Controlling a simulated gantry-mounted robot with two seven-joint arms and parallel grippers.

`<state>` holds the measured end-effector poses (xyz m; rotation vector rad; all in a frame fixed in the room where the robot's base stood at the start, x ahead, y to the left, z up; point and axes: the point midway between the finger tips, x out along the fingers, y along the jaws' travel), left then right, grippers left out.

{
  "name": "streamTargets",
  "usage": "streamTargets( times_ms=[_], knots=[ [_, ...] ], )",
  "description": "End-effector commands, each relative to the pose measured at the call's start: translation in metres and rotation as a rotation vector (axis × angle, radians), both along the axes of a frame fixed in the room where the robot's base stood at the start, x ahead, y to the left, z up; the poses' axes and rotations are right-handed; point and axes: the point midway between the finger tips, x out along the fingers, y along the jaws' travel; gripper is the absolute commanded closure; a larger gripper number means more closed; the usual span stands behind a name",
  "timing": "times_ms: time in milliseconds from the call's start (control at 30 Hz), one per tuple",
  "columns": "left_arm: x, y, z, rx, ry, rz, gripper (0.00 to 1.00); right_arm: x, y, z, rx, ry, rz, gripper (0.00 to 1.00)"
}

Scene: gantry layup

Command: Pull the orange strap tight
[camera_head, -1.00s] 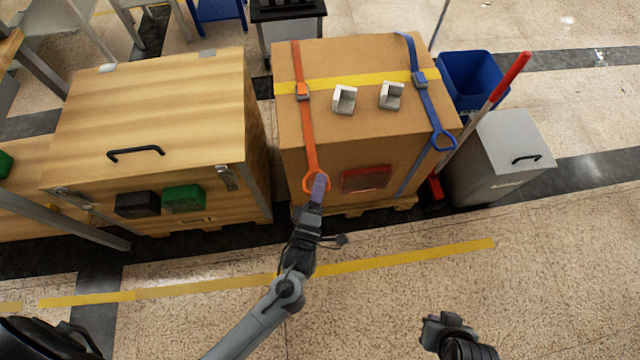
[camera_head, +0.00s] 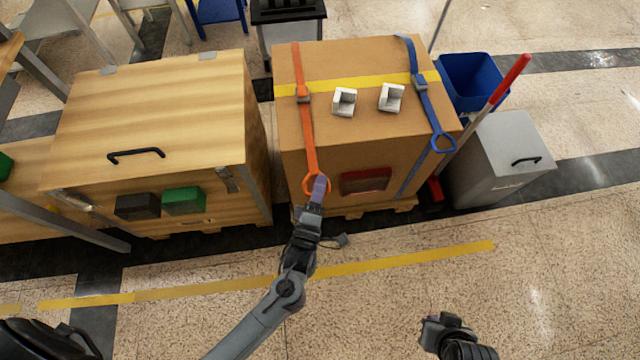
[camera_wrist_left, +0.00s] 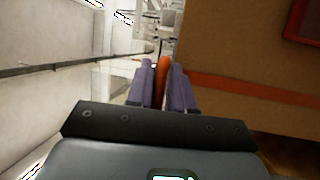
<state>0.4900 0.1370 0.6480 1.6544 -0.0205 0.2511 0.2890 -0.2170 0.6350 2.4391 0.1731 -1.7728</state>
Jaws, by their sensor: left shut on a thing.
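The orange strap (camera_head: 308,135) runs over the top of a cardboard box (camera_head: 360,130) and down its front, through a buckle (camera_head: 303,93) on the top. Its lower end is an orange loop (camera_head: 309,186) at the box's front. My left gripper (camera_head: 319,187) is at this loop, its purple fingers shut on it. In the left wrist view the orange loop (camera_wrist_left: 161,78) shows between the two fingers (camera_wrist_left: 162,85), and the strap (camera_wrist_left: 255,88) crosses the box beside them. My right gripper (camera_head: 436,328) is low in the head view, away from the box; its fingertips are unclear.
A blue strap (camera_head: 428,105) with a loop lies on the box's right side. Two white corner pieces (camera_head: 344,101) sit on top. A wooden crate (camera_head: 150,130) stands left; a blue bin (camera_head: 470,80), red-handled tool (camera_head: 510,78) and grey bin (camera_head: 500,160) stand right. The floor in front is clear.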

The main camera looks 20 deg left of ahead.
Motion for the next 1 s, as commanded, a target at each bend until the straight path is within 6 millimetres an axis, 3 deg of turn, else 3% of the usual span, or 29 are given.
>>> streamTargets(
  times_ms=[67,333,367,433,833,1000],
  knots=[
    [-0.003,-0.003,0.009,-0.005,-0.012,-0.001,1.00,0.000,-0.001,0.010,-0.002,0.000,0.001,1.00],
    [-0.003,-0.005,0.008,-0.006,-0.019,-0.003,1.00,0.000,-0.002,0.008,-0.008,-0.001,0.006,1.00],
    [-0.003,-0.005,0.008,-0.007,-0.020,-0.003,0.74,0.000,-0.002,0.008,-0.008,-0.001,0.006,1.00],
    [-0.003,-0.005,0.008,-0.006,-0.018,-0.004,0.64,0.000,-0.002,0.008,-0.008,-0.001,0.006,1.00],
    [-0.005,-0.004,0.004,-0.004,-0.009,-0.001,0.63,0.000,-0.001,0.009,-0.004,-0.001,0.003,1.00],
    [-0.018,-0.006,0.001,-0.003,-0.005,-0.002,0.63,0.000,0.000,0.013,0.000,0.000,0.000,1.00]
  ],
)
